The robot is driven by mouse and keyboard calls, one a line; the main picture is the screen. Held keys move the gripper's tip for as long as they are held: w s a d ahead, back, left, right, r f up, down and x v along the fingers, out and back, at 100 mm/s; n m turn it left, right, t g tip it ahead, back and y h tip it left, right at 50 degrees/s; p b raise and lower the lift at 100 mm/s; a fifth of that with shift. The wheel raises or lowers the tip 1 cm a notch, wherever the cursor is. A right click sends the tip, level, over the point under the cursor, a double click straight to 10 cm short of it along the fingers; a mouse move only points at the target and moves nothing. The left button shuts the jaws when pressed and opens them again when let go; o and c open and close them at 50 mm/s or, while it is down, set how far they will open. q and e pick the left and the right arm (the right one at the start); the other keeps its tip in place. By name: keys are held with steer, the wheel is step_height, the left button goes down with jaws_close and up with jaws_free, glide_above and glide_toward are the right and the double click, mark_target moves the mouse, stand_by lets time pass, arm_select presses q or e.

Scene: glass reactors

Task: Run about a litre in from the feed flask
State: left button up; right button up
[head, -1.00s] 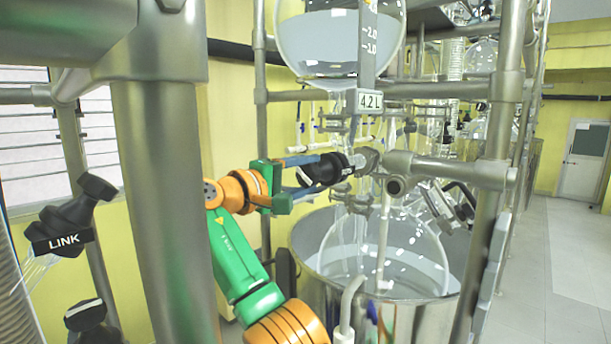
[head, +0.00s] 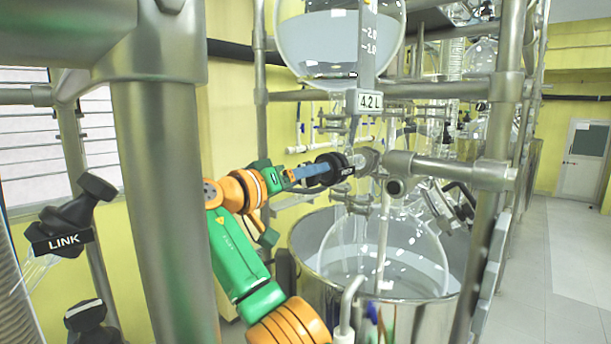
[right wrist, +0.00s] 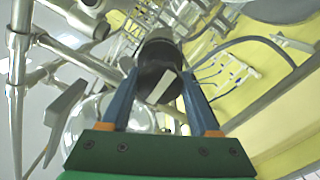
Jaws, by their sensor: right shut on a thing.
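The feed flask (head: 335,40) is a round glass vessel at the top of the head view, partly filled with clear liquid. Below is a black valve knob (head: 338,167), also in the right wrist view (right wrist: 158,68). My right gripper (head: 325,172) is shut on this knob, with one blue finger on each side in the wrist view (right wrist: 158,85). A glass reactor vessel (head: 415,255) sits lower down. I cannot tell whether liquid is flowing. My left gripper is out of view.
A steel bath (head: 310,285) surrounds the lower vessel. Metal posts (head: 160,200) and crossbars (head: 450,170) frame the space closely. A black piece marked LINK (head: 62,240) is at the left. Open floor (head: 570,260) lies to the right.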

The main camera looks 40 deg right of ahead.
steer(key=shift+r+m, duration=0.1)
steer(key=shift+m, duration=1.4)
steer(key=o, duration=1.1)
steer(key=shift+o, duration=1.4)
steer(key=shift+d, duration=0.2)
steer(key=a+b, duration=0.1)
steer(key=a, duration=0.6)
steer(key=shift+s, duration=0.3)
